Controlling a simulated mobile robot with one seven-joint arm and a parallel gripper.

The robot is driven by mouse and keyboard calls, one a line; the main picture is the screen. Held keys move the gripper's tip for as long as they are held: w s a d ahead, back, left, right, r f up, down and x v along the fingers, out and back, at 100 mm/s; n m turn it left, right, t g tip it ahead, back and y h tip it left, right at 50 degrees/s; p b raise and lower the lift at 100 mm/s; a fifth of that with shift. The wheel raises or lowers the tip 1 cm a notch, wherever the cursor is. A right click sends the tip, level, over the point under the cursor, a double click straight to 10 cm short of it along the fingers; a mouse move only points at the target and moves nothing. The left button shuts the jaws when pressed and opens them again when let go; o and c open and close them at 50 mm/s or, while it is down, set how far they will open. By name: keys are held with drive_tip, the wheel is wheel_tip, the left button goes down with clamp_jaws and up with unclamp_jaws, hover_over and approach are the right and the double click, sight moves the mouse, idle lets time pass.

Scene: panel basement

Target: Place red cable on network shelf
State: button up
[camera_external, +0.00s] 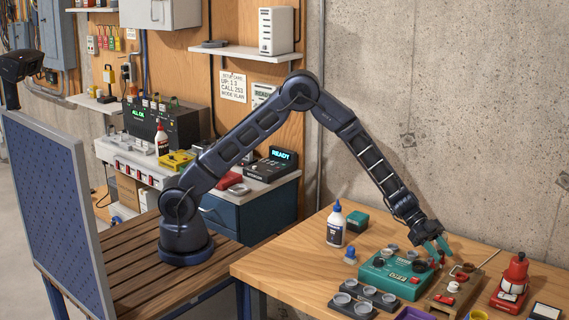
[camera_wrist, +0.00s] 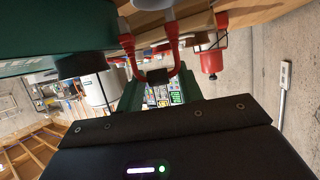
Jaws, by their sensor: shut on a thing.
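My gripper (camera_external: 436,250) is low over the right part of the wooden workbench, beside a teal box with knobs (camera_external: 392,272). In the wrist view my gripper (camera_wrist: 158,92) has its green fingers closed around a red cable (camera_wrist: 172,50) at a black band. The red cable bends in a U there. In the external view only small red bits show at the fingertips, so its full shape is hidden. A wall shelf (camera_external: 240,54) holding a white upright network device (camera_external: 276,31) is at the upper middle, far from my gripper; it seems to be the network shelf.
The workbench (camera_external: 300,262) also holds a glue bottle (camera_external: 335,224), a small green box (camera_external: 357,220), a tray of round cups (camera_external: 362,300), a wooden block (camera_external: 455,290) and a red bottle (camera_external: 514,274). A concrete wall stands behind the bench.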

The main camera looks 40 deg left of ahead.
wheel_tip(320, 180, up, 18)
drive_tip(key=shift+f, duration=0.2)
drive_tip(key=shift+r, duration=0.1)
wheel_tip(320, 180, up, 6)
drive_tip(key=n+t+h, duration=0.1)
drive_tip(key=n+t, duration=0.3)
drive_tip(key=t, duration=0.1)
hover_over(440, 250)
drive_tip(key=w+a, duration=0.3)
drive_tip(key=w+a+r+n+t, duration=0.2)
drive_tip(key=w+a+n+t, duration=0.2)
drive_tip(key=a, duration=0.2)
drive_tip(key=a+f+n+t+y, duration=0.2)
drive_tip(key=a+n+t, duration=0.1)
drive_tip(key=a, duration=0.6)
drive_tip(key=a+f+n+t+y, duration=0.2)
drive_tip(key=a+f+n+t, duration=0.1)
drive_tip(key=a, duration=0.5)
drive_tip(key=shift+w+a+f+t+y, duration=0.15)
drive_tip(key=shift+w+a+t+y, duration=0.15)
drive_tip(key=shift+w+a, duration=0.1)
drive_tip(key=shift+w, duration=0.1)
